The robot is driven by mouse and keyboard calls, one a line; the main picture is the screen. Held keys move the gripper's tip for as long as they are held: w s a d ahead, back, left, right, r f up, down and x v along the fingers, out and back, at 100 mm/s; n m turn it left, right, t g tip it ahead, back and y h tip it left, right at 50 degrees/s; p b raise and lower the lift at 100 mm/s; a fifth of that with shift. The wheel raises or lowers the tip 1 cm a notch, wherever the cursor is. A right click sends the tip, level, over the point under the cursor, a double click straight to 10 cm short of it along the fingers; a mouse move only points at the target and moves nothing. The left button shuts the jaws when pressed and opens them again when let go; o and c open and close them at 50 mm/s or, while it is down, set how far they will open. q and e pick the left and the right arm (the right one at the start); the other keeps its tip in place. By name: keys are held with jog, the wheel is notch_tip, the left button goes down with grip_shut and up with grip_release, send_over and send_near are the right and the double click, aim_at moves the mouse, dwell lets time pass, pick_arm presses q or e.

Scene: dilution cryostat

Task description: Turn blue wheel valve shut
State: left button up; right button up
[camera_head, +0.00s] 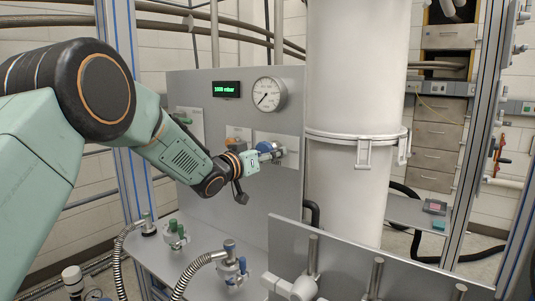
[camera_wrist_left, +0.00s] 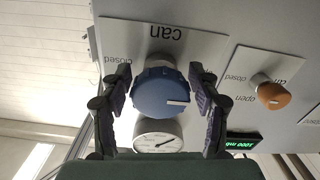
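The blue wheel valve (camera_wrist_left: 160,92) is a round ribbed knob on a white plate marked "can" and "closed". A white mark on its face points to the right in the left wrist view. In the head view the blue wheel valve (camera_head: 265,147) is mostly hidden by my left gripper (camera_head: 262,154). My left gripper also shows in the left wrist view (camera_wrist_left: 161,88), with one finger along each side of the knob. The knob fills the gap, and the pads appear to touch it. My right gripper is not in view.
An orange knob (camera_wrist_left: 273,95) sits beside the blue one on the panel. A round gauge (camera_head: 268,94) and green display (camera_head: 226,89) are above. A large white cylinder (camera_head: 357,100) stands right of the panel. Hoses and valves (camera_head: 231,265) stand on the shelf below.

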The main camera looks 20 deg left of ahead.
pick_arm(q)
jog(key=shift+s+a+r, duration=0.25)
jog(key=shift+s, duration=0.15)
jog(key=c, duration=0.8)
